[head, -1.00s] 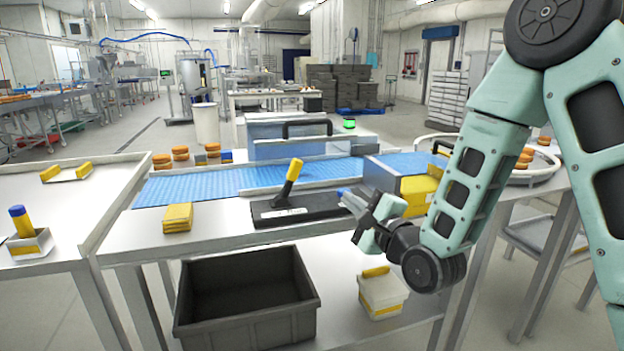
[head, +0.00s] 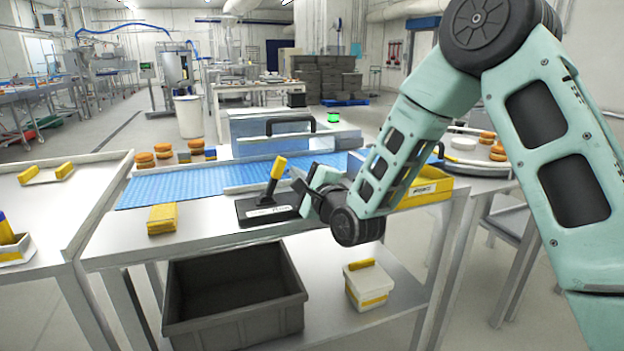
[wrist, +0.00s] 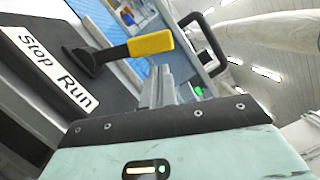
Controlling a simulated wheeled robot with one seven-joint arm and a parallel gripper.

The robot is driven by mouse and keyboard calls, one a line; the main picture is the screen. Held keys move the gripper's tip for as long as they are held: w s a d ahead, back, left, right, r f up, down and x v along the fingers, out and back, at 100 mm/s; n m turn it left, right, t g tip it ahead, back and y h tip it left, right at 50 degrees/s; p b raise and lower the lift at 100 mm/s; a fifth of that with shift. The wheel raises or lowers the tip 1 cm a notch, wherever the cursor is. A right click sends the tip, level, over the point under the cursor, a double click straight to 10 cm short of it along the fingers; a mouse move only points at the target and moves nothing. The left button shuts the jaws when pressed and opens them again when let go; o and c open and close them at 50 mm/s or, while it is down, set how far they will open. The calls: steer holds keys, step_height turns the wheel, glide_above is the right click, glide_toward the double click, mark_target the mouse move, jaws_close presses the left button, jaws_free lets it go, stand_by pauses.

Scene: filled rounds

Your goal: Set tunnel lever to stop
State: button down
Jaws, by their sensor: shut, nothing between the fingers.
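The tunnel lever has a yellow handle (head: 279,167) on a black stem and rises from a black base plate (head: 250,212) on the steel table. Its top leans right in the head view. In the wrist view the yellow handle (wrist: 152,44) is just beyond my fingertips, and a white label (wrist: 45,65) reads "Stop" at upper left and "Run" at lower right. My gripper (head: 298,180) is shut and empty, close on the right side of the lever. It also shows in the wrist view (wrist: 157,80). I cannot tell whether it touches the lever.
Behind the lever run a blue conveyor (head: 170,187) and a tunnel housing (head: 245,135) with a black handle. A yellow stack (head: 162,219) lies left of the plate and a yellow bin (head: 430,190) right. A dark crate (head: 235,325) and white tub (head: 367,288) are below.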

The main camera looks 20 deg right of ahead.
steer(key=shift+a+r, duration=0.15)
steer(key=shift+a, duration=0.25)
steer(key=shift+a+r, duration=0.1)
steer(key=shift+r, duration=0.05)
